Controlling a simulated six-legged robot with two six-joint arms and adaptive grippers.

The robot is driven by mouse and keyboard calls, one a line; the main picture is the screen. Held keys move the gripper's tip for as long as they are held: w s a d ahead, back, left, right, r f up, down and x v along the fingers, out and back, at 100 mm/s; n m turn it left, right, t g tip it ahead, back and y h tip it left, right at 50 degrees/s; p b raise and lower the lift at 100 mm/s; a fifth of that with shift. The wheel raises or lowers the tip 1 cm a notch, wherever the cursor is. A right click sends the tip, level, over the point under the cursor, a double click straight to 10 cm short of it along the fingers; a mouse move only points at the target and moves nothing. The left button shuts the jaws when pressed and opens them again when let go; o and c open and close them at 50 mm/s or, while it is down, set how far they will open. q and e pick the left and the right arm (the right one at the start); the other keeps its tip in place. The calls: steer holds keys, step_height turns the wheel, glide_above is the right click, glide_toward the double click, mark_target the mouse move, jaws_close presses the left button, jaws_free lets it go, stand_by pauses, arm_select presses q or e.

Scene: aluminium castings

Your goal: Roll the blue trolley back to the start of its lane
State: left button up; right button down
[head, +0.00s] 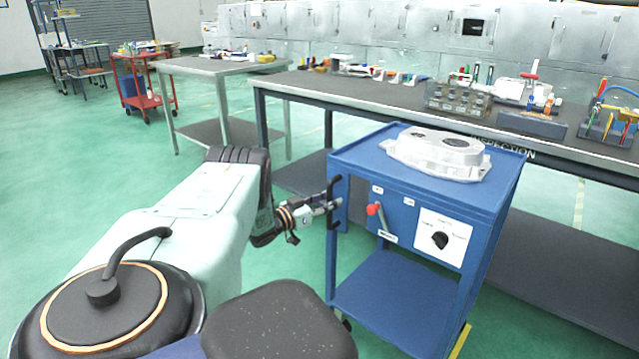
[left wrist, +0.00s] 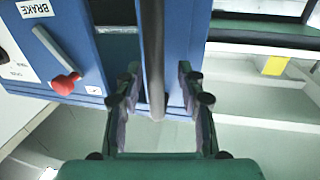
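The blue trolley (head: 395,285) stands in front of the long workbench, with a grey metal casting (head: 437,153) on its top. A dark vertical handle bar (head: 331,205) is at its left front corner. My left gripper (head: 328,206) is at this bar. In the left wrist view its open fingers (left wrist: 157,100) lie on either side of the bar (left wrist: 153,55), with gaps showing. The brake lever (head: 381,222) has a red knob (head: 373,209), tilted up toward the left of two small labels. My right gripper is not in view.
The long workbench (head: 370,95) with tools and racks runs close behind the trolley. A smaller grey table (head: 215,66) and a red cart (head: 131,75) stand at the back left. A yellow floor marking (head: 460,342) shows by the trolley's right. Green floor at left is clear.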

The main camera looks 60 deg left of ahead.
arm_select(q)
steer(key=s+d, duration=0.1)
steer(key=s, duration=1.1)
stand_by(0.5)
